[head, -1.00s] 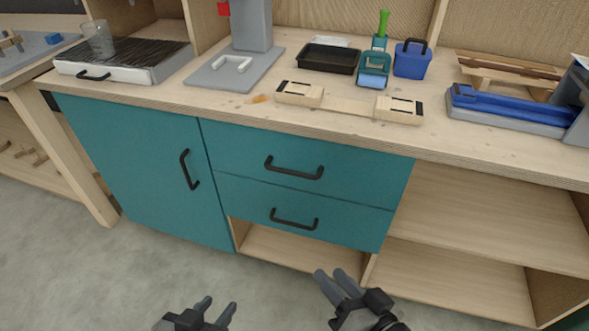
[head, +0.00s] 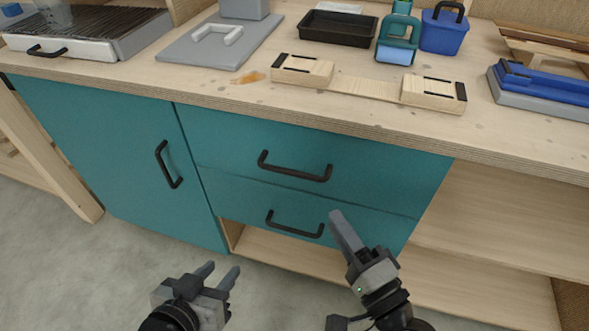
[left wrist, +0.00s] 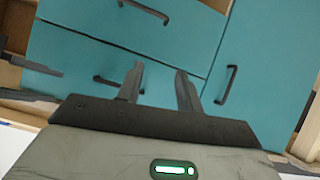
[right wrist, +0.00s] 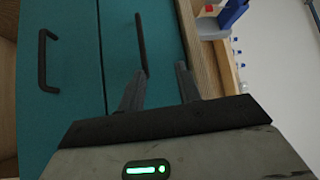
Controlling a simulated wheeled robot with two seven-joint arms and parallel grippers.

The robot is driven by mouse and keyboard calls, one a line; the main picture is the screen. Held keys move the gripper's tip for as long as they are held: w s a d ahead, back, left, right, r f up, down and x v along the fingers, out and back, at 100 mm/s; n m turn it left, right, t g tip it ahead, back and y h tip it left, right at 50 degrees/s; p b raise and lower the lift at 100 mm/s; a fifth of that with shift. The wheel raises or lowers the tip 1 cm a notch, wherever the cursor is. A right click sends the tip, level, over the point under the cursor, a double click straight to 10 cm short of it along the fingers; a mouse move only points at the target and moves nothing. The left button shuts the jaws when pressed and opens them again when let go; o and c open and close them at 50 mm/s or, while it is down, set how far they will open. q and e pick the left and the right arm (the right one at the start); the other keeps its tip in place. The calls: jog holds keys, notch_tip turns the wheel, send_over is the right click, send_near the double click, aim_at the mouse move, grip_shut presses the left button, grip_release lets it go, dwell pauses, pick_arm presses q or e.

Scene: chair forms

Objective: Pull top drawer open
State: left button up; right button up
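The top drawer (head: 380,180) is a teal front, shut flush in the cabinet, with a black bar handle (head: 295,168). In the right wrist view the top drawer handle (right wrist: 141,45) lies ahead of the fingertips, closer in line with the left finger. My right gripper (head: 338,216) is open and empty, in front of the drawers and right of the handles; its fingers overlap in the head view but show apart in the right wrist view. My left gripper (head: 224,270) is open and empty, low in front of the cabinet. Neither gripper appears to touch a handle.
The lower drawer has a similar handle (head: 295,224). A teal door (head: 110,150) with a vertical handle is on the left. Open shelves (head: 490,220) are on the right. The worktop (head: 400,128) above holds a wooden piece, a black tray and a blue container.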

aim_at(295, 173)
jog(key=w+a, duration=0.2)
jog(key=w, duration=0.2)
jog(key=w+a+f+b, duration=0.1)
jog(key=w+a, duration=0.1)
jog(key=w, duration=0.3)
jog(key=w+a+f+b, duration=0.1)
jog(key=w+a, duration=0.1)
jog(key=w, duration=0.2)
jog(key=shift+w+a, duration=0.2)
jog(key=shift+a, duration=0.2)
jog(key=shift+w+a+r, duration=0.1)
jog(key=shift+w+a, duration=0.15)
jog(key=shift+w, duration=0.25)
grip_shut()
